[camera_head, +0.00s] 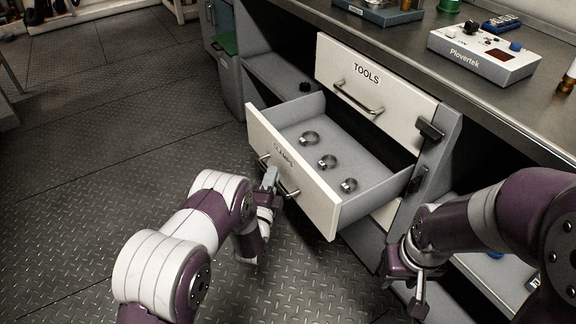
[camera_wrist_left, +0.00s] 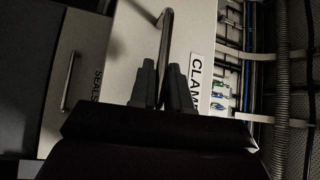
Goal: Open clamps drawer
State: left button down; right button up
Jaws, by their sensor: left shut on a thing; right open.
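The clamps drawer (camera_head: 290,170) is pulled out below the tools drawer, and its grey inside shows. Several ring clamps (camera_head: 328,161) lie in a row on its floor. My left gripper (camera_head: 271,180) is at the bar handle on its white front. In the left wrist view the gripper's two fingers (camera_wrist_left: 162,85) are shut around the handle (camera_wrist_left: 165,45), beside the partly hidden CLAMPS label (camera_wrist_left: 195,80). My right gripper (camera_head: 410,290) is at the lower right, open and empty, apart from the drawer.
The tools drawer (camera_head: 372,95) is shut above. The worktop (camera_head: 420,70) carries a white Plovertek box (camera_head: 485,52) and other items. A seals drawer front (camera_wrist_left: 85,75) shows in the left wrist view. The metal floor (camera_head: 110,130) to the left is clear.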

pick_arm(q)
jog(key=shift+s+a+p, duration=0.3)
jog(key=shift+s+a, duration=0.45)
jog(key=shift+a, duration=0.25)
jog(key=shift+s+a+p, duration=0.25)
jog(key=shift+s+a, duration=0.5)
jog(key=shift+a, duration=0.2)
jog(key=shift+f, duration=0.1)
jog(key=c, duration=1.2)
grip_release()
jog(key=s+a+f+p, duration=0.1)
jog(key=s+p, duration=0.1)
jog(key=s, duration=1)
jog(key=shift+s+a+f, duration=0.2)
jog(key=shift+a+f, duration=0.1)
jog(key=shift+a, duration=0.1)
